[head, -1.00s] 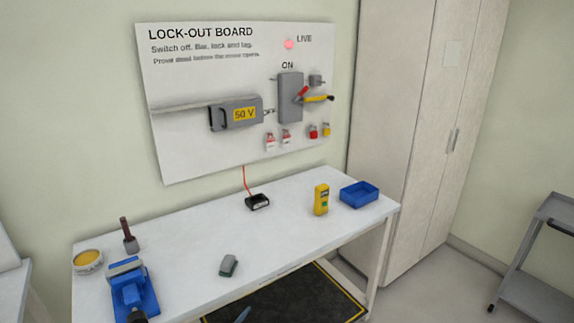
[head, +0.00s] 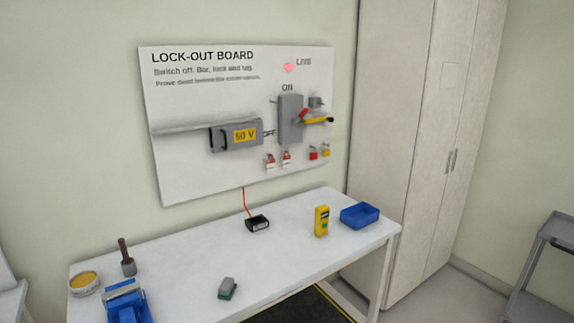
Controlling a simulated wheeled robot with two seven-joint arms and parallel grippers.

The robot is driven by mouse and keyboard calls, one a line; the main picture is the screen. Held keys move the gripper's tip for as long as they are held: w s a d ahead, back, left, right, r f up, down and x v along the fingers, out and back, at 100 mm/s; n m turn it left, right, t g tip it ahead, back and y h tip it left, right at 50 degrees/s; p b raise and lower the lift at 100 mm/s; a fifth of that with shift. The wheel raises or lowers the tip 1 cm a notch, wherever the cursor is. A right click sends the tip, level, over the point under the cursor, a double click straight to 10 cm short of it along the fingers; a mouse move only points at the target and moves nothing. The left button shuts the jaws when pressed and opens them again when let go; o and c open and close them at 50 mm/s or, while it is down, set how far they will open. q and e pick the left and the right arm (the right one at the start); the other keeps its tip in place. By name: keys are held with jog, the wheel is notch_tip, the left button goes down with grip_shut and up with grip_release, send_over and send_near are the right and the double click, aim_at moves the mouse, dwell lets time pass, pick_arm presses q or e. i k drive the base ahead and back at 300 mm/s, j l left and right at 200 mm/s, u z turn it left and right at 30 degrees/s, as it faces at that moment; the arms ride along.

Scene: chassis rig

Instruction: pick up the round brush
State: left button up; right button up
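What looks like the round brush (head: 127,259) stands upright near the left end of the white workbench (head: 185,273). It has a dark brown handle pointing up and a short grey cylindrical lower part. It stands just behind a blue vise (head: 127,304) and to the right of a round tin with yellow contents (head: 85,284). Nothing is touching its handle. Neither of my grippers is in the head view.
A grey-green block (head: 227,289) lies near the bench front. A black device (head: 258,223), a yellow tester (head: 321,221) and a blue bin (head: 360,215) stand farther right. The lock-out board (head: 200,115) is behind. The bench middle is mostly clear.

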aim_at(123, 249)
jog(key=u, duration=1.35)
